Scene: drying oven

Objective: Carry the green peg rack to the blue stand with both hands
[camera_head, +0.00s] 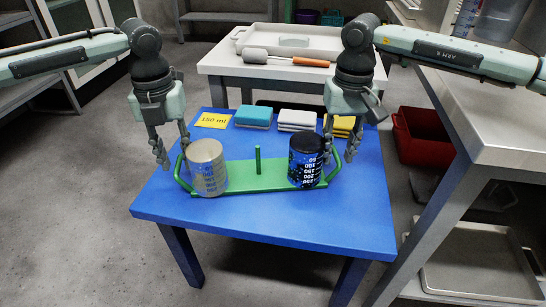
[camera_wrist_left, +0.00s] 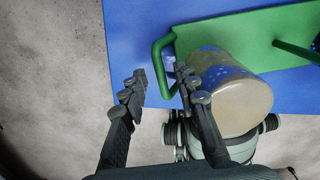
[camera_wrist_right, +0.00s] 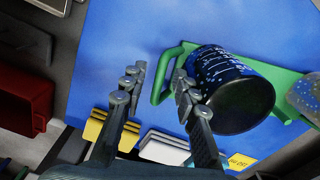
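The green peg rack (camera_head: 258,174) rests flat on the blue stand (camera_head: 285,228), with a bare upright peg in its middle. A greyish beaker (camera_head: 208,167) sits at its left end and a dark beaker (camera_head: 306,160) at its right end. My left gripper (camera_head: 170,156) is open at the rack's left handle; in the left wrist view the handle (camera_wrist_left: 159,62) shows between the spread fingers. My right gripper (camera_head: 340,152) is open at the right handle; in the right wrist view this handle (camera_wrist_right: 160,75) lies between the fingers. Neither gripper is visibly closed on a handle.
Behind the rack lie a yellow label (camera_head: 213,121), a teal stack (camera_head: 253,116), a white stack (camera_head: 296,120) and a yellow stack (camera_head: 341,126). A white table (camera_head: 225,62) with a tray stands behind. A red bin (camera_head: 424,140) and a grey bench (camera_head: 485,125) are at right.

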